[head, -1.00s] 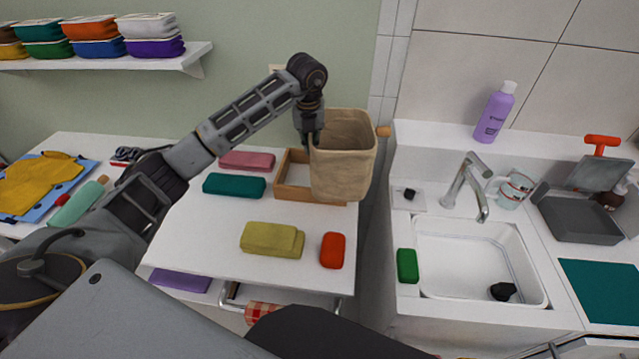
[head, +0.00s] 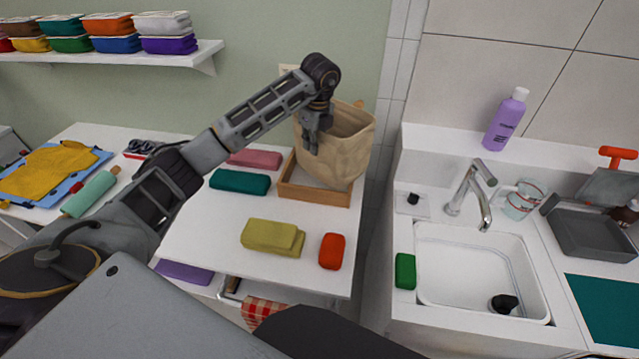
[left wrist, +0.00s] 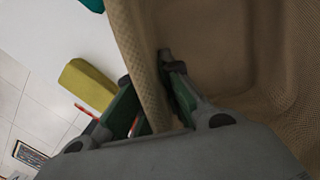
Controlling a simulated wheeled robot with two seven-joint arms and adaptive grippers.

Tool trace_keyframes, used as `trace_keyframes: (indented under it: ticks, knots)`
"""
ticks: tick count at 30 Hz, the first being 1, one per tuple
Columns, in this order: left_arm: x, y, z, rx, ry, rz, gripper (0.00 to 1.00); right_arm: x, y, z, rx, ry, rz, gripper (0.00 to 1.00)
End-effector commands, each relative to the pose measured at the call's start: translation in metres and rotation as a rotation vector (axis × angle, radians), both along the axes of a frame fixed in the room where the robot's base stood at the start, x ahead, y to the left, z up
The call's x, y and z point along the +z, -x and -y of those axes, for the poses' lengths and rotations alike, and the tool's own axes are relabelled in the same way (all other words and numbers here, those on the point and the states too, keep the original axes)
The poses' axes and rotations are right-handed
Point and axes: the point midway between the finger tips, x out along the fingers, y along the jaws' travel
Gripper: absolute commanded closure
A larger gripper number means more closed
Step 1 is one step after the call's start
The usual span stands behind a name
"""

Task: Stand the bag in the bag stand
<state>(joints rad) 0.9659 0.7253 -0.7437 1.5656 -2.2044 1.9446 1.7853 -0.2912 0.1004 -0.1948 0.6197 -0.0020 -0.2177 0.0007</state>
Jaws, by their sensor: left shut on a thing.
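The tan fabric bag (head: 340,155) is upright and open at the top, tilted a little, above or partly inside the wooden bag stand (head: 314,194). I cannot tell whether its base touches the stand's floor. My left gripper (head: 312,146) is shut on the bag's near left wall. In the left wrist view the fingers (left wrist: 155,105) pinch the wall of the bag (left wrist: 215,45), one finger on each side. The stand is a low, open wooden frame on the white top; the bag hides its back right part. My right gripper is not in view.
Folded pink (head: 255,159), teal (head: 240,181), olive (head: 272,237) and red (head: 332,251) cloths lie left of and in front of the stand. A sink (head: 480,270) stands right, across a gap.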

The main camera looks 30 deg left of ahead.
Motion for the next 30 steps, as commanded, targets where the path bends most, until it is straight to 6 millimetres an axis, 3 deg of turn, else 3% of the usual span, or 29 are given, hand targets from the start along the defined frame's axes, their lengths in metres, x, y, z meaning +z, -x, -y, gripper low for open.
trace_keyframes:
  ticks: [18,30]
  knots:
    - [0.0017,0.0038,-0.0030,0.478,0.001,0.004,1.00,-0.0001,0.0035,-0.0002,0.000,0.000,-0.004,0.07]
    - [0.0015,0.0040,-0.0031,0.548,0.000,0.006,1.00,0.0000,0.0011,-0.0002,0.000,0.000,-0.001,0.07]
